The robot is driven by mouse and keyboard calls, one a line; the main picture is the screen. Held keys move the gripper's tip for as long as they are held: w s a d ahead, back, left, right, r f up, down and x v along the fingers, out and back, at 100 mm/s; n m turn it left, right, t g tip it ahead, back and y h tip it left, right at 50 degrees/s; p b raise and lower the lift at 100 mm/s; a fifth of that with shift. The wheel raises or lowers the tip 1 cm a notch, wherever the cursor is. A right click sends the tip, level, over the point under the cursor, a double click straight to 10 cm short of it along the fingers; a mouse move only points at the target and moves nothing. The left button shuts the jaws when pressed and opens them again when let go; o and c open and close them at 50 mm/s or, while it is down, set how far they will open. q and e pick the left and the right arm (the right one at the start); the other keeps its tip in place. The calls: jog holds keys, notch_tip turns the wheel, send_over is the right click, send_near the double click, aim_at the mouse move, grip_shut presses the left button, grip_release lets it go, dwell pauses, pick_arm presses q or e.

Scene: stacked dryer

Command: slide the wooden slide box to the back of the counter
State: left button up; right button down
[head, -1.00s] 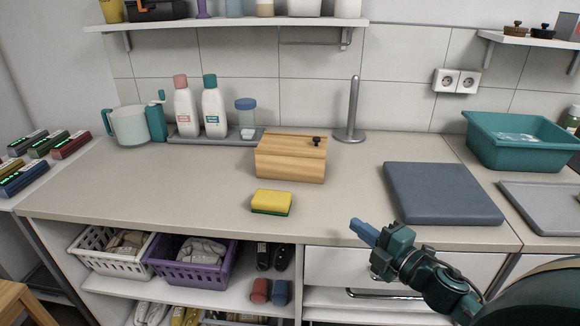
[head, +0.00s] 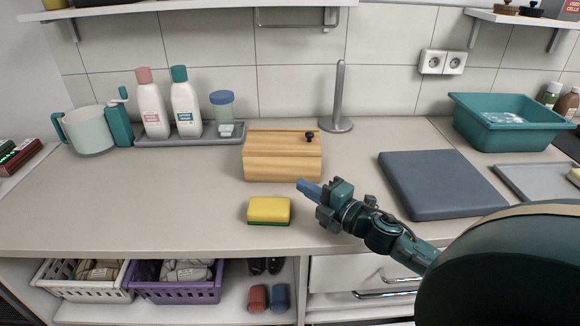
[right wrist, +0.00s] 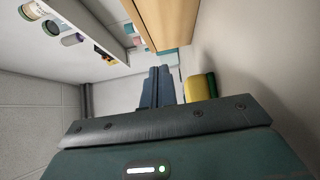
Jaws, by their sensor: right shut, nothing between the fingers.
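The wooden slide box (head: 282,166) stands on the counter (head: 180,215), in front of the grey tray and the metal post. It has a dark knob on its lid at the right. My right gripper (head: 301,185) is shut and empty, just in front of the box's right front corner; a small gap seems to lie between them. In the right wrist view, the shut fingers (right wrist: 158,88) point forward, with the box (right wrist: 158,22) close above them in the picture. My left gripper is not in view.
A yellow sponge (head: 269,210) lies in front of the box, left of my right gripper; it also shows in the right wrist view (right wrist: 201,86). Behind stand a grey tray (head: 190,139) with bottles and a metal post (head: 339,95). A dark blue board (head: 440,185) lies to the right.

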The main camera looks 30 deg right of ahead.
aim_at(278, 162)
jog(key=x, duration=0.4)
jog(key=shift+w+r+p, duration=0.1)
jog(key=shift+w+p, duration=0.25)
jog(key=w, duration=0.1)
jog(key=w+d, duration=0.1)
jog(key=w, duration=0.1)
jog(key=shift+d, duration=0.25)
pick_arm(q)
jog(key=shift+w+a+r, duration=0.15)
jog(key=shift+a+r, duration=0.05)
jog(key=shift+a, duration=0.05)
pick_arm(e)
jog(key=shift+w+d, duration=0.25)
jog(key=shift+w, duration=0.15)
